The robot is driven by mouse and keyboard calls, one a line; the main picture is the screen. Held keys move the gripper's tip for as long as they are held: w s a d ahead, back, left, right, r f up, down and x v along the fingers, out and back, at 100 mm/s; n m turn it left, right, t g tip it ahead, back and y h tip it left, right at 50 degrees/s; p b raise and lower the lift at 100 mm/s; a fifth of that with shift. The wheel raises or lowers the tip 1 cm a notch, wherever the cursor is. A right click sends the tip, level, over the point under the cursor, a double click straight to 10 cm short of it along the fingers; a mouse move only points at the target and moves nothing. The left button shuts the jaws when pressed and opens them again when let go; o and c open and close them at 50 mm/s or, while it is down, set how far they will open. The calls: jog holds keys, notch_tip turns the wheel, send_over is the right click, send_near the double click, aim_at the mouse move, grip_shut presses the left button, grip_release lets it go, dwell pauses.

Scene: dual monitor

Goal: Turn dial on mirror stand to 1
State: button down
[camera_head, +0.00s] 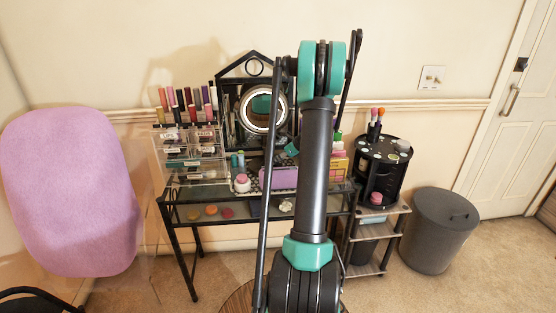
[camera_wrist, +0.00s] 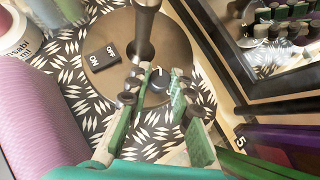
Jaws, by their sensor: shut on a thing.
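The mirror stand has a round bronze base (camera_wrist: 105,62) with a post rising from it, seen in the wrist view. A black ON/OFF switch (camera_wrist: 101,60) sits on the base. The dark dial (camera_wrist: 158,88) with a pale mark is at the base's edge, between my fingertips. My gripper (camera_wrist: 157,84) has its green fingers on either side of the dial and is shut on it. The dial's numbers cannot be read. In the head view the round mirror (camera_head: 283,108) stands on the vanity, while my arm hides the dial.
A dark framed mirror (camera_wrist: 275,60) and purple boxes (camera_wrist: 290,145) are close on the right. Clear lipstick drawers (camera_head: 190,150) stand left on the vanity; a black organizer (camera_head: 382,175) stands right.

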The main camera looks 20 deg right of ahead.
jog(key=c, duration=1.6)
grip_release()
jog(key=v, duration=1.2)
jog(key=s+a+n, duration=0.1)
jog(key=a, duration=0.1)
jog(key=s+a+n, duration=0.1)
jog(key=a+n, duration=0.1)
jog(key=a, duration=0.1)
jog(key=s+a+n+g, duration=0.1)
jog(key=a, duration=0.2)
jog(key=shift+s+r+n, duration=0.1)
jog(key=shift+s+n, duration=0.15)
jog(key=shift+n, duration=0.05)
jog(key=s+a+f+n+g+h, duration=0.2)
jog(key=s+a+f+n+h, duration=0.1)
jog(key=s+a+n, duration=1.3)
jog(key=s+f+n, duration=0.1)
jog(key=s+n, duration=0.1)
jog(key=s, duration=0.2)
jog(key=s+a+f+n+h, duration=0.1)
jog(key=s+n, duration=0.2)
jog(key=s+a+f+n, duration=0.1)
jog(key=s+n, duration=0.2)
jog(key=s, duration=0.1)
jog(key=shift+s+f+h, duration=0.25)
jog(key=shift+s+h, duration=0.1)
jog(key=shift+h, duration=0.05)
